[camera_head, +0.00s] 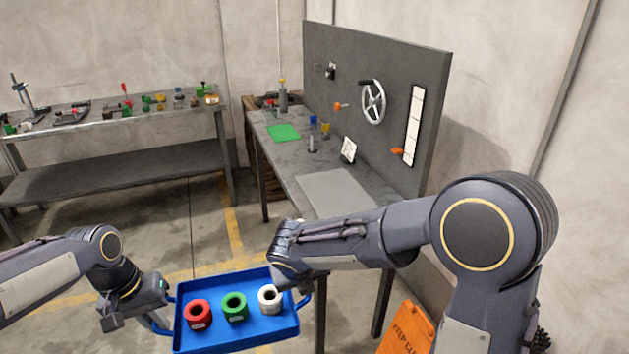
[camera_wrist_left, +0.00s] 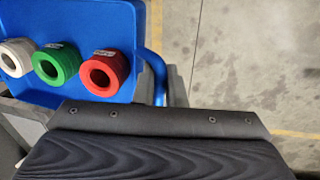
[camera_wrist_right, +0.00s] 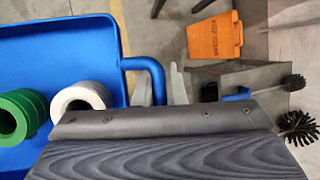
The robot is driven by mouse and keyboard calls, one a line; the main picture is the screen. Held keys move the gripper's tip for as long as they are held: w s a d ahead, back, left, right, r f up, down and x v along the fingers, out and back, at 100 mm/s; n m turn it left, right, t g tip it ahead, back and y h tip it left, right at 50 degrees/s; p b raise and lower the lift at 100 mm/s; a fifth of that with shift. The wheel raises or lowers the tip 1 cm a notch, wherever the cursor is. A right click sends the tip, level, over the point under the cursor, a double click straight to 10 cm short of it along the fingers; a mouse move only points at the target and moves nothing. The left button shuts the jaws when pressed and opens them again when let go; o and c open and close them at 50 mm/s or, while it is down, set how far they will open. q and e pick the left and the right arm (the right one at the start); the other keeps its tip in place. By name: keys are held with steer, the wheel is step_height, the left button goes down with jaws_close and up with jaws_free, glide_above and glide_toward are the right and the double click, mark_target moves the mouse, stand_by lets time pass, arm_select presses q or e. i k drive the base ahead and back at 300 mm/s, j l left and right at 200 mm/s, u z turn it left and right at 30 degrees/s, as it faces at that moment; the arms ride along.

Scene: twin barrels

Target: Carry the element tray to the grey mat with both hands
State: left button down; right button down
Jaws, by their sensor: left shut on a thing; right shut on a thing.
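The blue element tray (camera_head: 250,338) is held in the air in front of me, over the floor and short of the workbench. A red ring (camera_head: 198,314), a green ring (camera_head: 235,306) and a white ring (camera_head: 270,299) stand in it in a row. My left gripper (camera_head: 163,310) is shut on the tray's left handle, which shows in the left wrist view (camera_wrist_left: 157,75). My right gripper (camera_head: 299,291) is shut on the right handle, seen in the right wrist view (camera_wrist_right: 152,70); the fingertips are mostly hidden. The grey mat (camera_head: 335,192) lies bare on the bench's near end.
The workbench (camera_head: 282,160) carries a green mat (camera_head: 284,132), small parts and a white card (camera_head: 348,150) behind the grey mat. An orange sign (camera_head: 407,328) stands on the floor at right. A side table (camera_head: 110,125) with tools stands at back left.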

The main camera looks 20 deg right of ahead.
mark_target(335, 191)
steer(key=i, duration=2.15)
steer(key=i+j+z, duration=0.2)
steer(key=i, duration=0.65)
steer(key=l+z, duration=0.1)
steer(key=z, duration=2.55)
